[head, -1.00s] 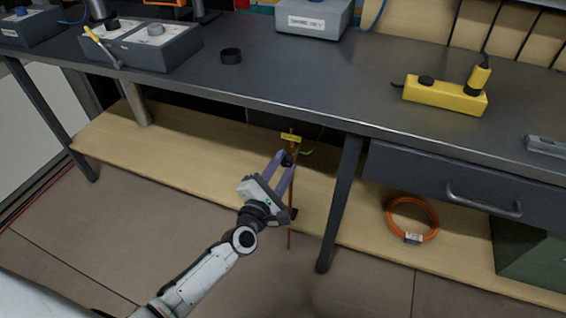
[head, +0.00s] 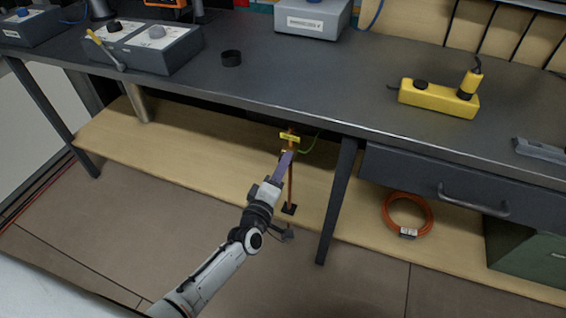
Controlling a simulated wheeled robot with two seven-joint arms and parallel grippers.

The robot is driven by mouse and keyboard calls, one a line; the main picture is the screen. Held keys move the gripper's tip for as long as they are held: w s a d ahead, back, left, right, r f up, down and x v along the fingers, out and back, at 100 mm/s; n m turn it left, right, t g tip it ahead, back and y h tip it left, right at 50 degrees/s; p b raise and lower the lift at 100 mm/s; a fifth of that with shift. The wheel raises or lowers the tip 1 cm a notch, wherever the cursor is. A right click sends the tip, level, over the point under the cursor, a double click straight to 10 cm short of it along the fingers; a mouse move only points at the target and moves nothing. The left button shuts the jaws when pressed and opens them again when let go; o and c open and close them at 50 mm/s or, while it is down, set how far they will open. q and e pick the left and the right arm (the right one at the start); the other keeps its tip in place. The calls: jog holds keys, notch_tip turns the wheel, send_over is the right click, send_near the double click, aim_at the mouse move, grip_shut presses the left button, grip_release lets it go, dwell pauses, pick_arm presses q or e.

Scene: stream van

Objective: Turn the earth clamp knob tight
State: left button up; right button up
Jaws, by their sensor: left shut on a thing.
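The earth clamp sits near the top of a thin copper-coloured rod (head: 290,185) that stands upright in front of the lower shelf. A yellow tag (head: 289,137) is at the rod's top, and a green-yellow wire (head: 311,146) runs off to the right. My left gripper (head: 287,155) reaches up from the lower left, its purple fingers shut at the clamp just under the tag. The clamp's knob is hidden by the fingers, so its angle cannot be seen. My right gripper is not in view.
The dark workbench (head: 330,85) overhangs the shelf (head: 200,157) behind the rod. A bench leg (head: 340,200) stands close to the right of the rod. An orange cable coil (head: 389,222) lies further right.

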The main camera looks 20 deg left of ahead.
pick_arm(q)
jog(key=shift+f+m+p, duration=0.15)
jog(key=shift+m+p, duration=0.6)
jog(key=shift+m, duration=3.25)
jog(key=o, duration=1)
jog(key=shift+o, duration=0.2)
jog(key=s+p, duration=0.2)
jog(key=s, duration=0.8)
jog(key=shift+s, duration=0.2)
